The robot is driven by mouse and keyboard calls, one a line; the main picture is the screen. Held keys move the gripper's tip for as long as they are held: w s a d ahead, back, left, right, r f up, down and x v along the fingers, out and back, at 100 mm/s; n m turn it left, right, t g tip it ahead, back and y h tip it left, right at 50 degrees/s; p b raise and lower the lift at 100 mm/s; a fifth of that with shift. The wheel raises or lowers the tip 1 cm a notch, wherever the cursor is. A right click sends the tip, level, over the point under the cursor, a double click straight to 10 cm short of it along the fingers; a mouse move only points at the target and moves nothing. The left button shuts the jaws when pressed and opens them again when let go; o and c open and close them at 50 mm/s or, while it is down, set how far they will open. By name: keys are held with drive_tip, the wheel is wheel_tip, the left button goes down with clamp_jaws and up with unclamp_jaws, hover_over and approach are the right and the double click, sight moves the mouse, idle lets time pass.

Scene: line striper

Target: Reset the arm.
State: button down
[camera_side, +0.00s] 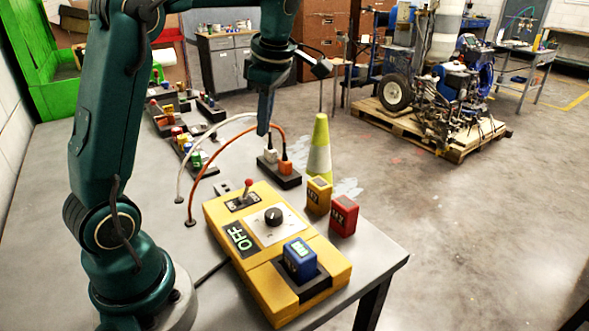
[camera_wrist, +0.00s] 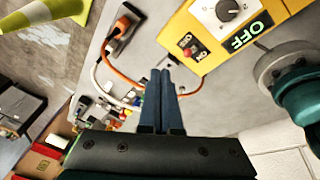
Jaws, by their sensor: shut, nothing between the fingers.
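My teal arm rises from the left side of the grey table. My gripper (camera_side: 263,132) points down over the table, behind the yellow control box, with its fingers together and empty. In the wrist view the two dark blue fingers (camera_wrist: 157,98) lie side by side with nothing between them. The yellow control box (camera_side: 221,212) carries a toggle switch with a red tip (camera_side: 248,188), a black knob (camera_side: 273,216) and a green OFF display (camera_side: 239,238). The OFF display also shows in the wrist view (camera_wrist: 248,31). A blue block (camera_side: 299,257) sits in the black socket at the box's near end.
A yellow block (camera_side: 318,196) and a red block (camera_side: 343,215) stand right of the box. A black socket strip (camera_side: 289,180) with orange and white plugs and arching cables is near my gripper. Several small coloured blocks sit in racks (camera_side: 197,166) farther back. A striped cone (camera_side: 319,155) stands beyond.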

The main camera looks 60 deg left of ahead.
drive_tip(key=s+d+r+m+t+h, duration=0.1)
drive_tip(key=s+d+r+m+t, duration=0.25)
drive_tip(key=s+d+m, duration=0.5)
drive_tip(key=s+d+f+m+t+h, duration=0.2)
drive_tip(key=s+d+f+m, duration=0.2)
drive_tip(key=m, duration=1.2)
wheel_tip(320, 180, down, 2)
drive_tip(key=d, duration=0.3)
drive_tip(key=shift+f, duration=0.15)
